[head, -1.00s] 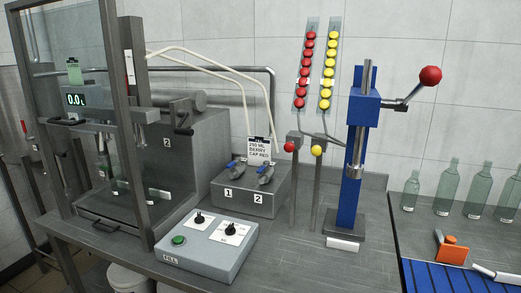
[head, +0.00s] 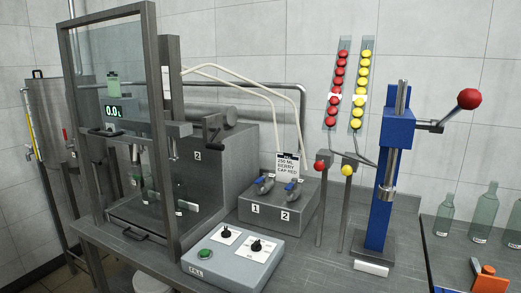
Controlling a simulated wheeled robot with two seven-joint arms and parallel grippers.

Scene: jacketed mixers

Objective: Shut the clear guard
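The clear guard (head: 128,70) is a tinted see-through panel in a dark grey frame at the left of the head view, in front of the filling machine (head: 222,160). It stands upright between two posts. Neither of my grippers shows.
A fill control box (head: 232,260) with a green button and two knobs stands right of the guard. Behind it is a valve block (head: 280,205) marked 1 and 2. A blue capping press (head: 385,180) stands farther right, with green bottles (head: 484,212) beyond.

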